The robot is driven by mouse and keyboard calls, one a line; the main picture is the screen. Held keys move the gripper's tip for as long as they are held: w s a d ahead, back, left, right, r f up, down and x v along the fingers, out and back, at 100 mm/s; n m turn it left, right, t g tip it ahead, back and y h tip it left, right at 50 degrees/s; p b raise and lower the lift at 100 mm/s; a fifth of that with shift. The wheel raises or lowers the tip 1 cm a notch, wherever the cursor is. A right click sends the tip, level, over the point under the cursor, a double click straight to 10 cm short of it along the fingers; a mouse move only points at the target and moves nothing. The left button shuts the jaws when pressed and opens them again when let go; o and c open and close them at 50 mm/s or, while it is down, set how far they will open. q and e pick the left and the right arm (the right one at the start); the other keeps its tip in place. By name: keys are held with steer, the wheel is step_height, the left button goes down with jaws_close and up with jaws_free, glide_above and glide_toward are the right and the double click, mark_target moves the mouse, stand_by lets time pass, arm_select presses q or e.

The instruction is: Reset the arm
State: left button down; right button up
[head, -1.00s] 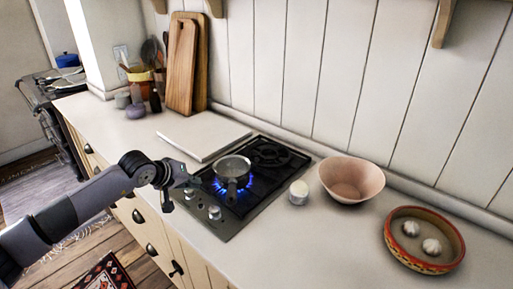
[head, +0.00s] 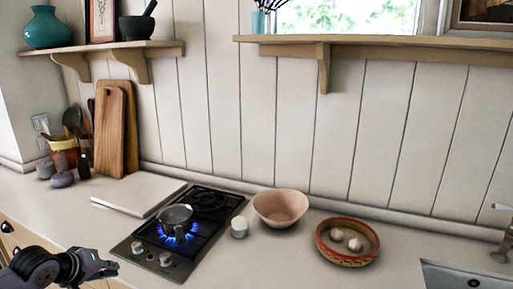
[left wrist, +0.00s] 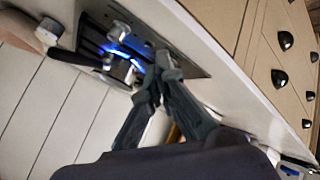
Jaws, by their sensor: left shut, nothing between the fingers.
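My left gripper (head: 106,268) is at the lower left of the head view, near the counter's front edge and left of the stove. It is shut and empty. In the left wrist view its two fingers (left wrist: 160,68) come together at the tips, with the lit stove beyond them. My right gripper is not in view.
A small pot (head: 175,218) sits over a blue flame on the two-burner stove (head: 205,222). Right of it are a small white jar (head: 239,227), a pink bowl (head: 280,207) and a red-rimmed dish (head: 345,257) holding two pale bulbs. Cutting boards (head: 112,130) lean behind.

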arm_select(q)
steer(key=d+n+t+h, duration=0.1)
steer(key=d+n+h, duration=0.3)
steer(key=d, duration=0.8)
steer(key=s+d+r+n+t+h, duration=0.45)
steer(key=d+r+n+t, duration=0.45)
steer(key=n, duration=0.9)
steer(key=s+a+f+n+y, duration=0.2)
steer(key=a+n+y, duration=0.3)
steer(key=n, duration=0.6)
steer(key=s+a+f+n+y, duration=0.3)
steer(key=n+y, duration=0.4)
steer(key=n, duration=0.5)
steer(key=s+a+f+n+g+y, duration=0.2)
steer(key=s+f+n+g, duration=0.5)
steer(key=f+n, duration=0.25)
steer(key=s+d+f+n+g+h, duration=0.25)
steer(key=s+f+n+g, duration=0.2)
steer(key=s, duration=0.45)
steer(key=s+d+f+n+g+h, duration=0.1)
steer(key=s+d+f+n+g, duration=0.35)
steer(key=s, duration=0.45)
step_height(320, 180, down, 28)
steer(key=s, duration=0.2)
steer(key=s+a+f+g, duration=0.2)
steer(key=s+a+f, duration=0.1)
steer(key=s+f, duration=1.2)
steer(key=shift+s+f+m, duration=0.15)
steer(key=shift+s+m, duration=0.2)
steer(key=shift+s, duration=0.25)
